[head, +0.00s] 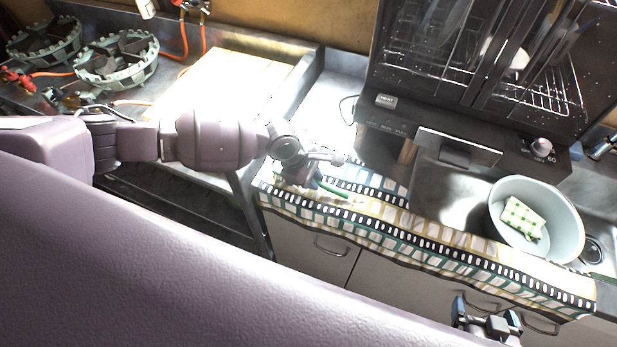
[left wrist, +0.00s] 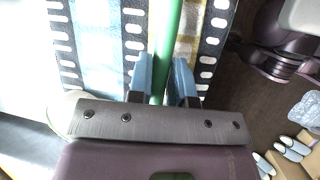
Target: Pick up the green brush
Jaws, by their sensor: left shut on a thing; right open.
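The green brush (head: 334,191) lies over the film-strip patterned cloth on the counter's front edge in the head view. Only part of its green handle shows. My left gripper (head: 316,178) is at the handle, and the wrist hides the rest. In the left wrist view, the green handle (left wrist: 168,40) runs between the two blue fingertips of my left gripper (left wrist: 163,80), which is shut on it. The cloth is close behind the handle; I cannot tell whether they touch. My right gripper (head: 488,322) is open and empty in front of the cabinet, low at the right.
The patterned cloth (head: 440,243) hangs over the counter edge. A pale bowl (head: 560,245) holding a green-and-white sponge (head: 522,218) stands at the right. A dark oven-like appliance with racks (head: 450,140) is behind. A pale board (head: 215,95) lies on the left bench.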

